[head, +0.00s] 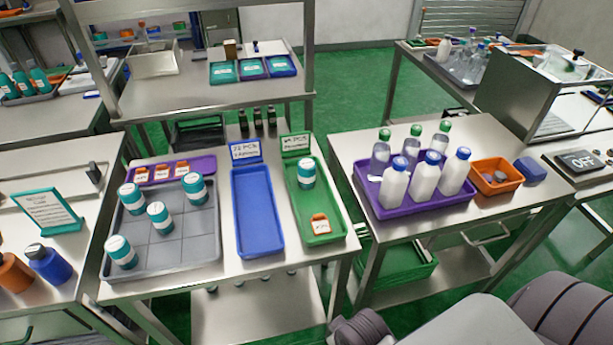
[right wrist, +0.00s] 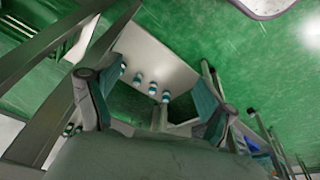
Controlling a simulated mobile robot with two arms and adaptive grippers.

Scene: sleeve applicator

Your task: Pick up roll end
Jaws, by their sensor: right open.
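I cannot single out a thing that is plainly a roll end. White cylinders with teal bands (head: 158,214) stand in the divided grey tray (head: 163,247) on the middle table, and one more cylinder (head: 306,173) stands in the green tray (head: 327,229). Orange labelled pieces (head: 162,172) lie in a small purple tray (head: 201,165), and one orange piece (head: 320,224) lies in the green tray. My right gripper (right wrist: 152,98) is open and empty in the right wrist view, apart from all of these. My left gripper is not in view.
The blue tray (head: 258,212) is empty. A purple tray (head: 413,209) of bottles and an orange bin (head: 495,176) stand on the right table. A gap of green floor separates the tables. A low shelf (right wrist: 170,62) holds several small bottles in the right wrist view.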

